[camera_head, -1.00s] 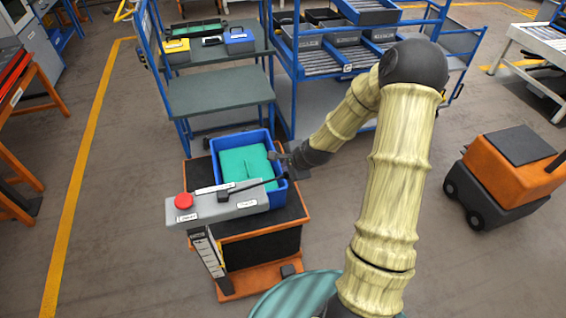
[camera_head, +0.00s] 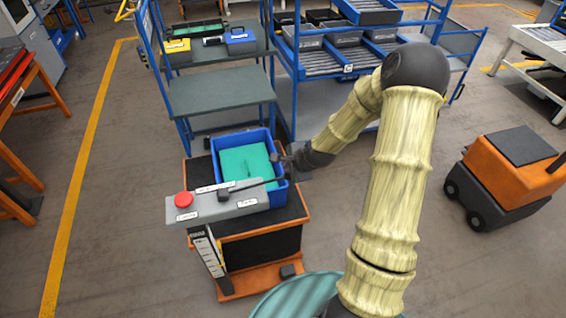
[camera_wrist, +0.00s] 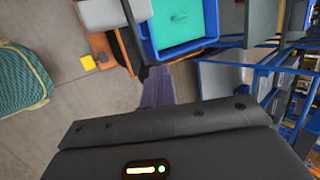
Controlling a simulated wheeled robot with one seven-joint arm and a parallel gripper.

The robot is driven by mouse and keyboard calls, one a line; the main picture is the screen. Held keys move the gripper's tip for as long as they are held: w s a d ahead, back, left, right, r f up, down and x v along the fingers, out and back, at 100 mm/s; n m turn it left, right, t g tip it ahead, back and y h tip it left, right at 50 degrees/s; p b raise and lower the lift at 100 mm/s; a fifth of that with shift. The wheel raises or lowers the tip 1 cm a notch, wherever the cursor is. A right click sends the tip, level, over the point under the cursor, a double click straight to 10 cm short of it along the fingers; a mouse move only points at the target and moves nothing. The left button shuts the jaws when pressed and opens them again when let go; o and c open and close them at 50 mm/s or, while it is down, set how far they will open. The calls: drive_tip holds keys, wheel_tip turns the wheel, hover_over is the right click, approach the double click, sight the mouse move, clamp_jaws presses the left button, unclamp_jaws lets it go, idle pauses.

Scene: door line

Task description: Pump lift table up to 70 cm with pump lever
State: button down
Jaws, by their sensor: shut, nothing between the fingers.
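The lift table (camera_head: 302,216) has an orange frame and a dark top. A grey console (camera_head: 240,207) with a red button (camera_head: 184,200) lies along its near side. The black pump lever (camera_head: 254,184) runs from the console to the right, nearly level. In the wrist view a black bar (camera_wrist: 134,38), likely the lever, ends close to the fingers. My gripper (camera_head: 281,160) is just beyond the lever's free end, at the bin's right edge. It is shut and empty; whether it touches the lever I cannot tell. A white height scale (camera_head: 210,256) stands below the console; its reading is illegible.
A blue bin (camera_head: 212,148) with teal contents sits on the table top. A blue-framed shelf cart (camera_head: 222,88) and a blue rack (camera_head: 292,65) stand close behind. An orange wheeled machine (camera_head: 512,165) is at right. Floor is free to the left.

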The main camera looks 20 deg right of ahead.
drive_tip(key=shift+w+d+f, duration=0.15)
drive_tip(key=shift+w+f, duration=0.05)
drive_tip(key=shift+f, duration=0.05)
idle(0.3)
drive_tip(key=shift+s, duration=0.1)
idle(0.3)
drive_tip(key=shift+s+a+r+p, duration=0.1)
drive_tip(key=shift+a+r+p, duration=0.25)
drive_tip(key=shift+r, duration=0.25)
drive_tip(key=shift+a+r+p, duration=0.35)
drive_tip(key=shift+r+p, duration=0.35)
drive_tip(key=shift+r, duration=0.25)
drive_tip(key=shift+a+r+p, duration=0.35)
drive_tip(key=shift+r+p, duration=0.3)
drive_tip(key=shift+r, duration=0.25)
drive_tip(key=shift+a+r+p, duration=0.35)
drive_tip(key=shift+r+p, duration=0.35)
drive_tip(key=shift+r, duration=0.25)
drive_tip(key=shift+r, duration=0.1)
drive_tip(key=r+p, duration=0.1)
drive_tip(key=a+r+p, duration=0.1)
drive_tip(key=r, duration=0.1)
drive_tip(key=r+p, duration=0.1)
drive_tip(key=shift+a+r, duration=0.25)
drive_tip(key=shift+a, duration=0.1)
